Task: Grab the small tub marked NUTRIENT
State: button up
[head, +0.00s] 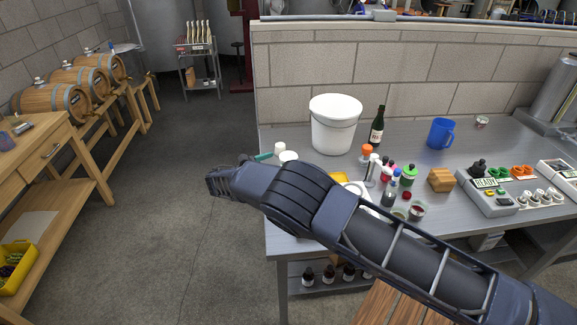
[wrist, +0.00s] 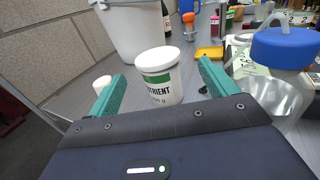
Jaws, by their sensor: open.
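The small white tub (wrist: 160,78) has a white lid, a green band and dark lettering ending in "UTRIENT". In the wrist view it stands upright on the grey bench, ahead of my gripper (wrist: 158,88) and between its two green fingers. The fingers are open, with a visible gap on each side of the tub. In the head view the tub (head: 288,156) shows only its top above my arm; its lower part is hidden. My gripper in the head view (head: 262,157) is mostly hidden behind my wrist, with a bit of green finger showing.
A large white bucket (head: 335,125) stands just behind the tub. A small white-capped item (wrist: 102,82) is close to the left finger. Bottles, a blue jug (head: 440,133) and a wooden block (head: 441,180) stand farther right.

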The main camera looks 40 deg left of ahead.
aim_at(284, 157)
jog(key=shift+a+x, duration=0.15)
jog(key=shift+x, duration=1.15)
jog(key=shift+a+x, duration=0.1)
jog(key=shift+x, duration=1.25)
jog(key=shift+w+f, duration=0.1)
jog(key=c, duration=1.1)
